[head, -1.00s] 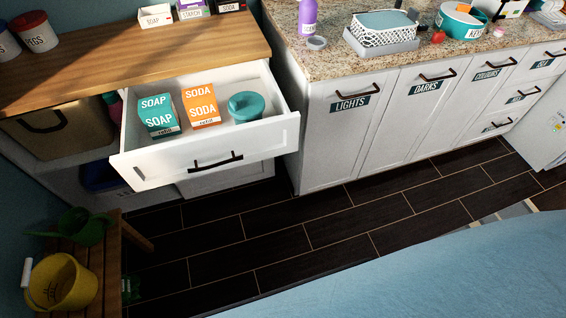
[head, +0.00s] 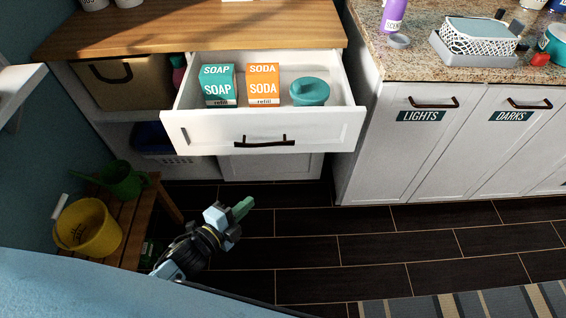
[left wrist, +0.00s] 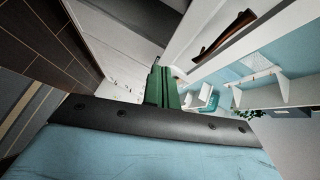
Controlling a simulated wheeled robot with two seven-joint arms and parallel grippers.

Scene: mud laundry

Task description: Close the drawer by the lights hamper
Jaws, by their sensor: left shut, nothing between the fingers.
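The white drawer (head: 205,135) left of the lights hamper (head: 388,160) is pulled open under the wooden counter. It has a dark bar handle (head: 264,141) on its front. Inside are a teal soap box (head: 219,88), an orange soda box (head: 263,84) and a teal lidded jar (head: 310,91). My left gripper (head: 243,207), with green fingers, is shut and empty, below and in front of the drawer, apart from it. In the left wrist view its green fingers (left wrist: 160,85) are together, and a dark handle (left wrist: 224,35) on a white front shows at upper right. My right gripper is not in view.
A wooden bench (head: 165,203) with a yellow bucket (head: 84,228) and green watering can (head: 122,180) stands at left. The darks hamper (head: 513,150) is at right. A striped rug (head: 470,305) lies at lower right. Dark floor is clear before the hampers.

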